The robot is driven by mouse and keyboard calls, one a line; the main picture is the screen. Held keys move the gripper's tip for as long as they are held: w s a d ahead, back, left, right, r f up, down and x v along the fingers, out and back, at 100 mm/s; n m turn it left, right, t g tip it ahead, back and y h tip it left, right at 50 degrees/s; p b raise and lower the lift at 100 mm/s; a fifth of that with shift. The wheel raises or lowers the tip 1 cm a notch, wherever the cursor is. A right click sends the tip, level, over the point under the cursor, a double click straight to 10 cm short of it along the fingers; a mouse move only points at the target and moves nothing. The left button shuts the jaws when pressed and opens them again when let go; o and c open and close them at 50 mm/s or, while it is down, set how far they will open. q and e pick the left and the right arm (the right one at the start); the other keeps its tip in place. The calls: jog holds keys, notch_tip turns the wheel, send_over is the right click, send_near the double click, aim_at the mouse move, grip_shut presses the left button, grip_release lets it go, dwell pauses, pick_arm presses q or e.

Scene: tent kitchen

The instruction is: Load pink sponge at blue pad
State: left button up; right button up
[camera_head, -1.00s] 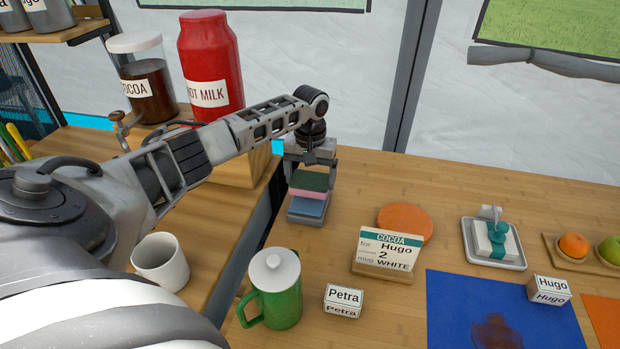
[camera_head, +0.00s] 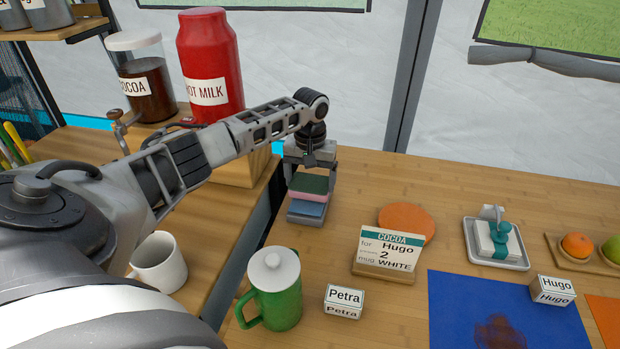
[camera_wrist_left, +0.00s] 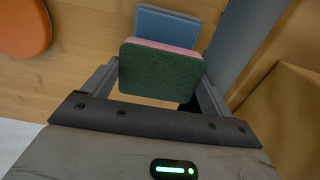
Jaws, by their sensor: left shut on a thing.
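The pink sponge (camera_head: 309,197) has a dark green top. My left gripper (camera_head: 311,182) is shut on it, with one finger on each side. A blue sponge or block (camera_head: 306,209) lies directly below it, seemingly on a grey tray; I cannot tell whether the pink sponge touches it. In the left wrist view the green top of the pink sponge (camera_wrist_left: 160,72) fills the space between the fingers, and the blue block (camera_wrist_left: 168,26) shows behind it. The blue pad (camera_head: 455,310) lies flat at the front right with a brown stain on it. My right gripper is not in view.
A green pot (camera_head: 274,290), a Petra name block (camera_head: 344,301), a cocoa order card (camera_head: 388,252), an orange disc (camera_head: 407,222) and a white dish (camera_head: 496,243) stand between and around. A Hugo block (camera_head: 553,290) sits at the pad's right edge. A white mug (camera_head: 160,263) is at left.

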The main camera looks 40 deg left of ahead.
aim_at(310, 182)
pick_arm(q)
jog(key=shift+f, duration=0.8)
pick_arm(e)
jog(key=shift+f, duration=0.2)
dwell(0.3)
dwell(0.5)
pick_arm(q)
notch_tip(310, 182, up, 2)
jog(key=shift+r+p, duration=0.1)
jog(key=shift+p, duration=1)
jog(key=shift+r+p, duration=0.65)
jog(key=shift+p, duration=0.2)
notch_tip(310, 182, up, 3)
jog(key=p, duration=0.3)
jog(key=shift+f, duration=0.15)
jog(key=shift+r+p, duration=0.45)
jog(key=shift+p, duration=0.2)
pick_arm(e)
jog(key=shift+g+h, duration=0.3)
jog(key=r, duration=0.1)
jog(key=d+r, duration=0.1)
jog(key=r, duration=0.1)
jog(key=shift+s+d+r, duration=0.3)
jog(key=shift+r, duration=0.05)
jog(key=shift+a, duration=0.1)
